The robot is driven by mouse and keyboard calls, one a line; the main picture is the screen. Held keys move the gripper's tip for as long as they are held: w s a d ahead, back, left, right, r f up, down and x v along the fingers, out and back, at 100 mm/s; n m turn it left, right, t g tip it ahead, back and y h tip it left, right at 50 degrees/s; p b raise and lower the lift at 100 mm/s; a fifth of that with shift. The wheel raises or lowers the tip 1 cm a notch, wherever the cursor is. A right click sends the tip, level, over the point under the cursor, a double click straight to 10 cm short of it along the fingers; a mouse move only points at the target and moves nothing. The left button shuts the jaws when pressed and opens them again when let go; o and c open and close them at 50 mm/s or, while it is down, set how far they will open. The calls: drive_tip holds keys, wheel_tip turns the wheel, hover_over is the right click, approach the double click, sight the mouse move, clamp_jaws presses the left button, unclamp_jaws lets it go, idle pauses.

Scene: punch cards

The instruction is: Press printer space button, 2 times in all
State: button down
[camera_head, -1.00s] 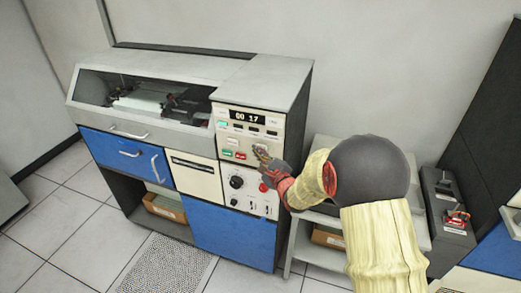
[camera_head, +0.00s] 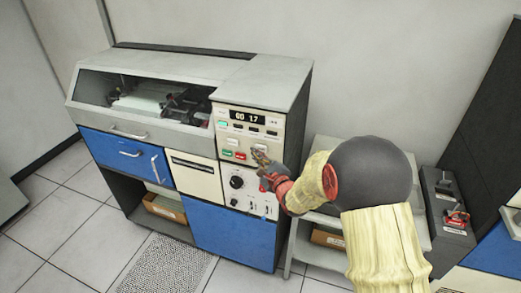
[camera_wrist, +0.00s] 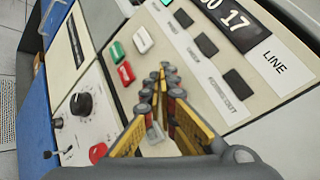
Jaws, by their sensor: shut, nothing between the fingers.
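The printer's control panel (camera_head: 232,145) has a display (camera_head: 247,117) that reads 00 17. In the wrist view the panel carries a green button (camera_wrist: 117,51), a red button (camera_wrist: 126,73), a white button (camera_wrist: 143,39) and another white button (camera_wrist: 155,132) seen between my fingers. No readable label shows which one is the space button. My gripper (camera_wrist: 163,72) is shut and empty, its fingertips in front of the panel, right of the red button. I cannot tell whether they touch the panel. In the head view my gripper (camera_head: 259,152) covers part of the panel's lower right.
Black buttons (camera_wrist: 207,44) line the panel under the display. A black dial (camera_wrist: 81,104) and a red knob (camera_wrist: 97,152) sit on the lower panel. In the head view a grey table (camera_head: 315,222) stands right of the printer, with a dark box (camera_head: 447,205) farther right.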

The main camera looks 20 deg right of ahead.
drive_tip(key=s+a, duration=0.1)
drive_tip(key=s, duration=0.1)
drive_tip(key=s+a, duration=0.2)
idle(0.6)
idle(1.8)
